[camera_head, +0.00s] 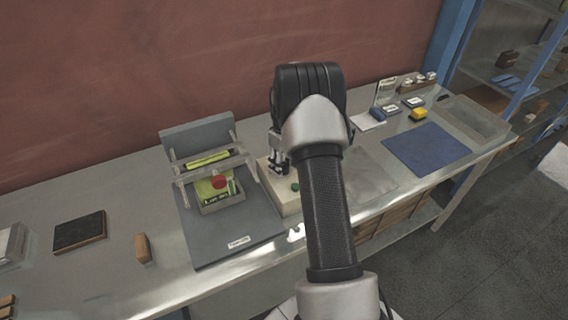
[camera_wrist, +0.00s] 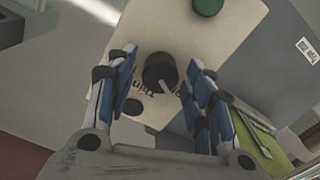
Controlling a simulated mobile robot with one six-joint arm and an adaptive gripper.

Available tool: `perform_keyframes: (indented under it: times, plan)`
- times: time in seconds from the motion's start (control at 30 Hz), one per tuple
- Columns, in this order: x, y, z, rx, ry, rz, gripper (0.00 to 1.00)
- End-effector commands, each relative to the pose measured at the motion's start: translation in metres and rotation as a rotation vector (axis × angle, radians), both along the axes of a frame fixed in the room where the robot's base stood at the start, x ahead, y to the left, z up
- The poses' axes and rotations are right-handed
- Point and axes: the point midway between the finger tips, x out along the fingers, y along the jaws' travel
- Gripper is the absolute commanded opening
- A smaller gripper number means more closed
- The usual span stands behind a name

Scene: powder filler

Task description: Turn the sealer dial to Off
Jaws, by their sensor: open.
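The sealer is a beige box, seen in the head view (camera_head: 268,178) partly behind my arm and from close up in the wrist view (camera_wrist: 240,35). Its round black dial (camera_wrist: 160,70) has a pale pointer line towards the lower right in the wrist view. Dark lettering lies beside the dial, too blurred and covered to read. My gripper (camera_wrist: 161,66) is open, with its blue-padded fingers on either side of the dial and gaps visible between; contact cannot be told. In the head view the dial is hidden behind my arm.
A green button (camera_wrist: 208,5) sits on the same box. Left of it in the head view, a grey device with a red knob (camera_head: 219,181) stands on a dark mat (camera_head: 215,245). A blue mat (camera_head: 425,148) and a grey tray (camera_head: 474,118) lie to the right.

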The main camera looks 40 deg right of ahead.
Motion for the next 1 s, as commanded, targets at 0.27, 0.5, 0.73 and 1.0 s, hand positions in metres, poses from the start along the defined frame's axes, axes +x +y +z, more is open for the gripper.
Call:
perform_keyframes:
  times: [0.27, 0.5, 0.73, 1.0]
  plan:
    - [0.0, 0.0, 0.0, 0.0, 0.0, -0.001, 0.5]
    - [0.001, -0.001, 0.026, -0.002, -0.003, -0.001, 0.5]
    - [0.001, 0.0, 0.076, -0.003, -0.003, -0.001, 0.5]
    - [0.0, 0.0, 0.114, -0.001, -0.001, -0.001, 0.5]
